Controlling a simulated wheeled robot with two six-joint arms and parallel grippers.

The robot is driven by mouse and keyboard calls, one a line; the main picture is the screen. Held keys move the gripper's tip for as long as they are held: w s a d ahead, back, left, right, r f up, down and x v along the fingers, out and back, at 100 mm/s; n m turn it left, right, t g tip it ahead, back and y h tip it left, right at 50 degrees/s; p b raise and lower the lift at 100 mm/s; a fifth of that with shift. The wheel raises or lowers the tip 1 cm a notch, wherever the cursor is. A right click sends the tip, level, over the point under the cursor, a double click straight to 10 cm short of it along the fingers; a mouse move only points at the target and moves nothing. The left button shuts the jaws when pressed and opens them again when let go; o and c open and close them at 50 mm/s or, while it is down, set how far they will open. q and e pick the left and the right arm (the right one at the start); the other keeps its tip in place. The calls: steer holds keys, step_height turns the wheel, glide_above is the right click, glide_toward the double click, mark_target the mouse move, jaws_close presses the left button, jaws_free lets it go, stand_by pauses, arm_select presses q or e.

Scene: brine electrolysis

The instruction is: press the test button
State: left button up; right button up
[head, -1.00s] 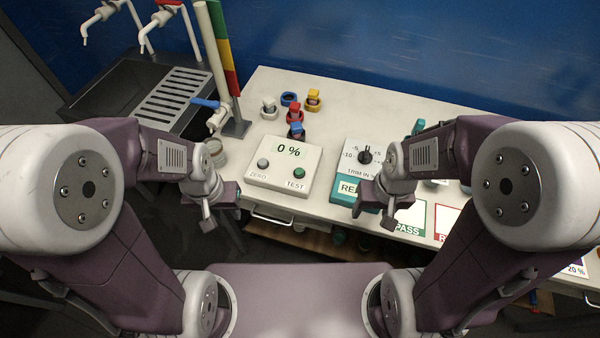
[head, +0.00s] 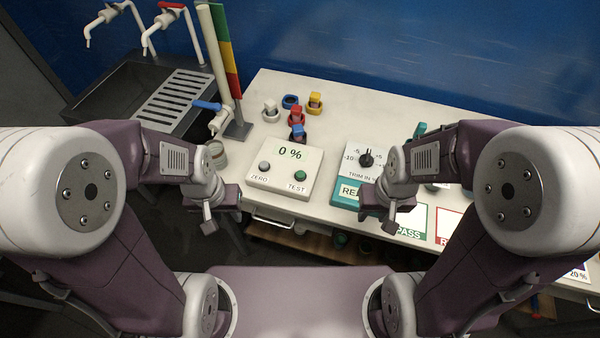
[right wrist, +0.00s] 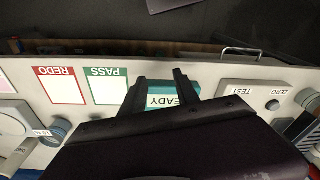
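The test button is a round green button (head: 300,175) above the word TEST on a white box (head: 286,165) whose display reads 0 %. A grey ZERO button (head: 265,166) sits to its left. My left gripper (head: 212,222) hangs off the table's front edge, left of the box and apart from it; its fingers are too small to judge. My right gripper (head: 388,222) is to the right of the box, near the teal READY block. In the right wrist view, its two fingers (right wrist: 158,82) stand apart with nothing between them, in front of the READY block (right wrist: 170,98).
A trim dial (head: 366,158) stands behind the READY block. PASS (head: 415,222) and REDO cards lie to the right. Small coloured pieces (head: 296,115) stand behind the box. A sink with taps (head: 165,100) and a striped column (head: 225,50) are at the left.

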jaws_close()
stand_by(1.4)
